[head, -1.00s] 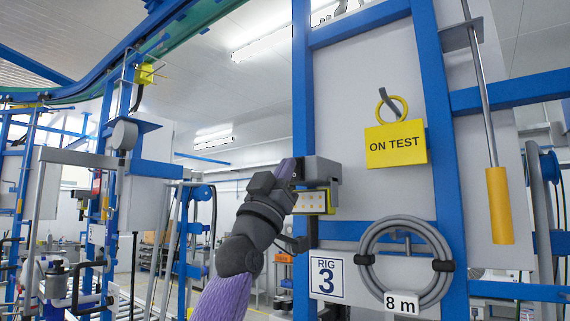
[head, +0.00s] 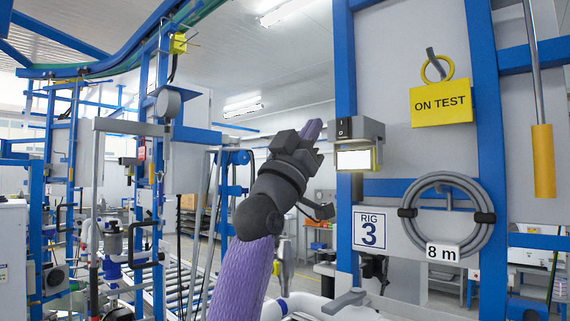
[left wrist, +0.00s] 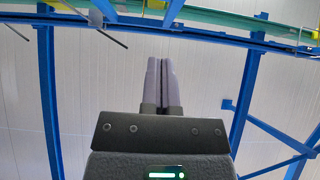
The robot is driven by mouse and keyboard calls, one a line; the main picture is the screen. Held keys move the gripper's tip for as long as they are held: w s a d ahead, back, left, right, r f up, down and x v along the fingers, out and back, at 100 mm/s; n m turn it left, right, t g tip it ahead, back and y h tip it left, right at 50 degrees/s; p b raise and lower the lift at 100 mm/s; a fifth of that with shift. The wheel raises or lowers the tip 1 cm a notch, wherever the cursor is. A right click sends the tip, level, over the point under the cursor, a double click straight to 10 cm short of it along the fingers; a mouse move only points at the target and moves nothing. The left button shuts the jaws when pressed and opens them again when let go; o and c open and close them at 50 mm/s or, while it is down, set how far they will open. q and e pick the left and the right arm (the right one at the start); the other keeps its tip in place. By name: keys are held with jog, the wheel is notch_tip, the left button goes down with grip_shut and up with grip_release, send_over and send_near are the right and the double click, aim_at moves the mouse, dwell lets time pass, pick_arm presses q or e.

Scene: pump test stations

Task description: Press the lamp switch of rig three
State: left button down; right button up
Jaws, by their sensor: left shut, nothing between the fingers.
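The lamp switch (head: 344,128) is a black rocker on a grey box on the blue post of rig three. Below it the lamp (head: 356,160) glows an even white. My right gripper is not in view.
Right of the post hang a yellow ON TEST tag (head: 441,105), a coiled grey hose (head: 410,230) marked 8 m and a rod with a yellow handle (head: 543,160). Other blue-framed rigs with pipes (head: 155,200) stand at the left.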

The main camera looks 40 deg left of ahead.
pick_arm(q)
jog(key=b+v, duration=0.1)
jog(key=v, duration=0.3)
jog(key=b+v, duration=0.1)
jog(key=shift+s+a+b, duration=0.15)
jog(key=shift+s+b, duration=0.2)
jog(key=shift+s, duration=0.25)
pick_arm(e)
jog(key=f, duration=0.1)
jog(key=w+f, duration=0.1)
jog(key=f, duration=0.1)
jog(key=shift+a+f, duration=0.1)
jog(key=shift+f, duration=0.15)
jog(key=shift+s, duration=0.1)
